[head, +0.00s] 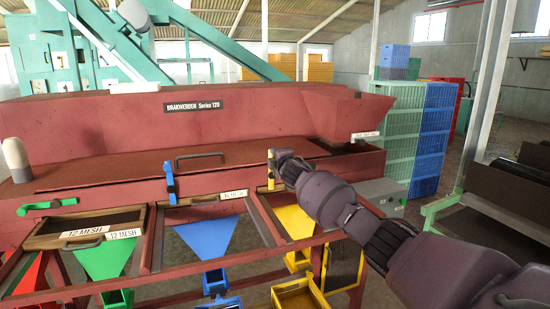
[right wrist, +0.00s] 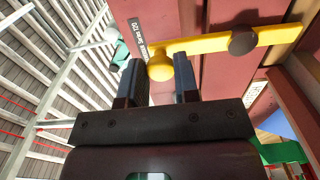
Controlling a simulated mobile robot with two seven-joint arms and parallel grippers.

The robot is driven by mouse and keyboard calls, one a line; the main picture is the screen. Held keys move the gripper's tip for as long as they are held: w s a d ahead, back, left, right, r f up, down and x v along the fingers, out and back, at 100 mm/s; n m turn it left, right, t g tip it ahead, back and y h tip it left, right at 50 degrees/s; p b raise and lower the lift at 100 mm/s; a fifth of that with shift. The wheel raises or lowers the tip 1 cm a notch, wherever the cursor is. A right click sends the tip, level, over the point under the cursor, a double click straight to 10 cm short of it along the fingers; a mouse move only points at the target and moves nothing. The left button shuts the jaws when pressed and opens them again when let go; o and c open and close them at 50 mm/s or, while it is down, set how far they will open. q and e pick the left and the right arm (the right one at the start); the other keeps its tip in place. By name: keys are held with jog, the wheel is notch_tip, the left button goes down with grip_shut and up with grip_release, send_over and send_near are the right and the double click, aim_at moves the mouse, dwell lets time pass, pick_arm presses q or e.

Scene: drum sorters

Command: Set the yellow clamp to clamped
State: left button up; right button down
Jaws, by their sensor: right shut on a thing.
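The yellow clamp (head: 270,170) is on the front of the red sorter, at the right end of its upper edge. Its bar stands upright in the head view. In the right wrist view the yellow clamp (right wrist: 205,43) runs from a dark round pivot to a yellow knob at its end. My right gripper (head: 278,165) is at the clamp, and in its wrist view the gripper (right wrist: 160,75) has its two fingers on either side of the yellow knob, shut on it. My left gripper is not in view.
A blue clamp (head: 169,183) stands upright and a green clamp (head: 46,205) lies level on the same front. Below are mesh drawers (head: 95,229) and coloured chutes. Stacked green and blue crates (head: 402,135) stand at the right, beyond my right arm.

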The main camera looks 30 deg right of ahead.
jog(key=c, duration=0.9)
grip_release()
jog(key=shift+d, duration=0.1)
jog(key=shift+s, duration=0.1)
jog(key=v, duration=1)
jog(key=shift+s, duration=0.35)
